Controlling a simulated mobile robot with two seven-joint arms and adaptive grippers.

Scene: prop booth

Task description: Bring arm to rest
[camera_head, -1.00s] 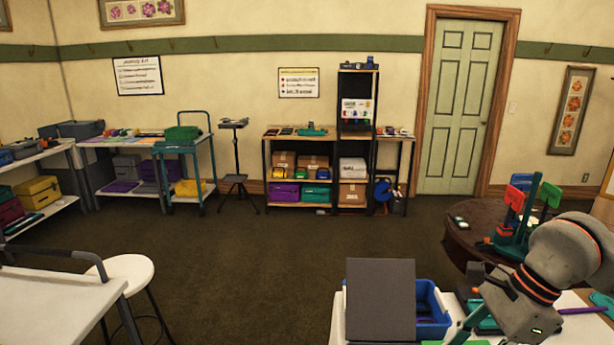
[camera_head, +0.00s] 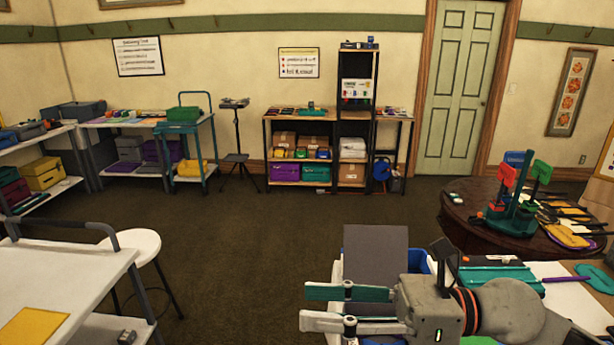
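My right arm reaches in from the lower right. Its grey gripper (camera_head: 308,307) points left, low in the picture, in front of the white-topped table at the lower right. Its two fingers lie one above the other with a gap between them. I see nothing held in the gap. The gripper and wrist cover part of a dark grey panel (camera_head: 375,245) and most of a blue bin (camera_head: 422,263). My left arm and gripper are not in view.
A teal tool (camera_head: 498,274) lies on the table behind my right wrist. A round dark table (camera_head: 462,222) with a teal stand (camera_head: 515,215) is beyond it. A white stool (camera_head: 131,246) and white cart (camera_head: 60,275) stand at left. The middle floor is clear.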

